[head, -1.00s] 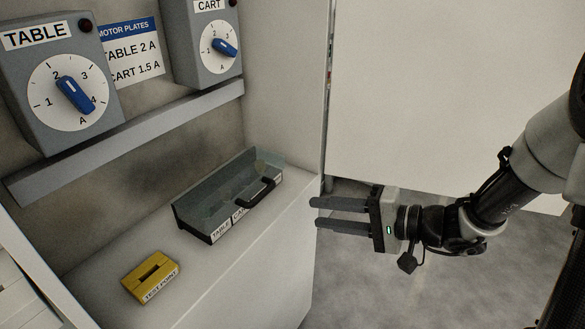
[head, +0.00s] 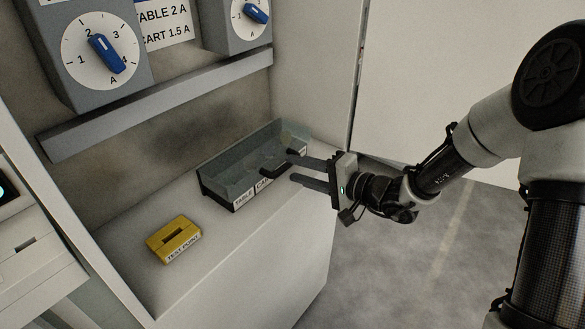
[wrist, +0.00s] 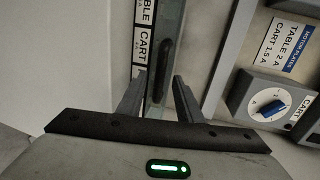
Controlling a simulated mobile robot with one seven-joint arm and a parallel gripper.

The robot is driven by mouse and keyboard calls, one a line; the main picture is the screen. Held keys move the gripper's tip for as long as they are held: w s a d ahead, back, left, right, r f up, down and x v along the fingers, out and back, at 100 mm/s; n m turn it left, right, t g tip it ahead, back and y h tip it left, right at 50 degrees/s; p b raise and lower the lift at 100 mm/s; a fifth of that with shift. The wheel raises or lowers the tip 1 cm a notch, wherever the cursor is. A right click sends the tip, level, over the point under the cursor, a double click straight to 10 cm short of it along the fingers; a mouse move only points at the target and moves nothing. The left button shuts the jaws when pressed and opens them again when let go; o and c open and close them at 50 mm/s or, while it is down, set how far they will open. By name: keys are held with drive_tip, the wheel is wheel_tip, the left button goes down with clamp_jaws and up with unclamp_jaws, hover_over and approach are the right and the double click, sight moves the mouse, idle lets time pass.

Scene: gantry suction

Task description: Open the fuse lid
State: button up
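The fuse box (head: 237,198) is a long grey box on the shelf, with TABLE and CART labels along its front. Its lid (head: 235,170) looks grey and see-through and appears down over the box. A black bar handle (head: 276,165) sits on the lid's front side. In the wrist view the handle (wrist: 166,62) stands upright, ahead of and roughly between my fingertips. My gripper (head: 291,167) is open, its two fingers pointing left at the handle's right end. The wrist view shows the open fingers (wrist: 158,82) with nothing clearly held; contact cannot be told.
A yellow TEST POINT block (head: 174,238) sits on the shelf to the left of the fuse box. A grey rail (head: 160,105) and dial boxes (head: 105,55) are above. The cabinet's side wall (head: 315,90) rises behind the box. The shelf front is clear.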

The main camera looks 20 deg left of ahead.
sight(266, 157)
drive_tip(key=shift+x, duration=1.25)
drive_tip(key=shift+d, duration=0.1)
clamp_jaws()
drive_tip(key=shift+r, duration=0.1)
